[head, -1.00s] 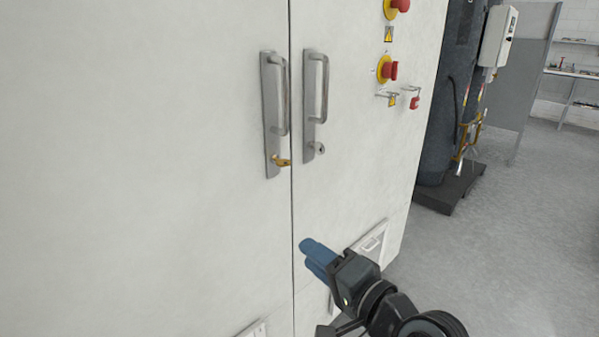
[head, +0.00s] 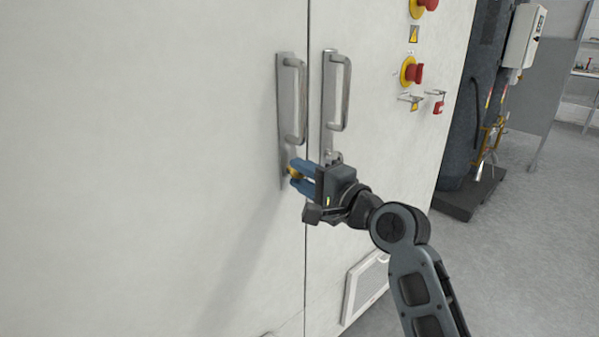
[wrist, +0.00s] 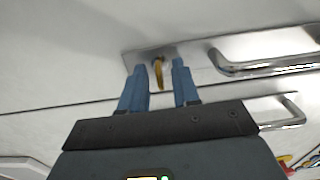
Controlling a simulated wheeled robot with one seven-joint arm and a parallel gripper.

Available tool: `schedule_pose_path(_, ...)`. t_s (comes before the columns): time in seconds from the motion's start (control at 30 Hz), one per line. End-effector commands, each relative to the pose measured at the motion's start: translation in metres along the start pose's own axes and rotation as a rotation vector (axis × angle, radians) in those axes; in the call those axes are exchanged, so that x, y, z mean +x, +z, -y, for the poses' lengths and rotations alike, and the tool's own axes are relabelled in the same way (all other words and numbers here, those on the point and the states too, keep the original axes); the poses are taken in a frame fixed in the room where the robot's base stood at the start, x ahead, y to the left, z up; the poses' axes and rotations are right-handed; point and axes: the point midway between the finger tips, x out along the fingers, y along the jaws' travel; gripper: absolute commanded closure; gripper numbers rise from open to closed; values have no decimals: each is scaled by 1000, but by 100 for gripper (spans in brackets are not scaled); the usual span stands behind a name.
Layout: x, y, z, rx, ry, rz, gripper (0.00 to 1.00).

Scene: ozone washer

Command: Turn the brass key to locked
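The brass key (head: 293,173) sits at the lower end of the left door's handle plate (head: 284,150). In the head view my gripper (head: 300,176) is at the key, and its blue fingers hide part of it. In the wrist view the brass key (wrist: 159,73) shows between the two blue fingertips of my gripper (wrist: 160,72), with a gap on each side. The fingers are open around the key, and I see no contact.
The left handle (head: 295,100) and right handle (head: 340,95) stand out from the white doors just above my gripper. Red emergency buttons (head: 417,73) are on the right. A framed panel (head: 363,287) is low on the right door.

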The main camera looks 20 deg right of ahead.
Motion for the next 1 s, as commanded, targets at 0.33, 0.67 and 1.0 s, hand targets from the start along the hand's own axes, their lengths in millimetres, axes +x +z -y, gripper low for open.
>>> schedule_pose_path(0.33,11,1,0,-1,0,1,69)
schedule_pose_path(0.67,11,1,0,-1,0,1,93)
schedule_pose_path(1.0,11,0,0,-1,1,0,100)
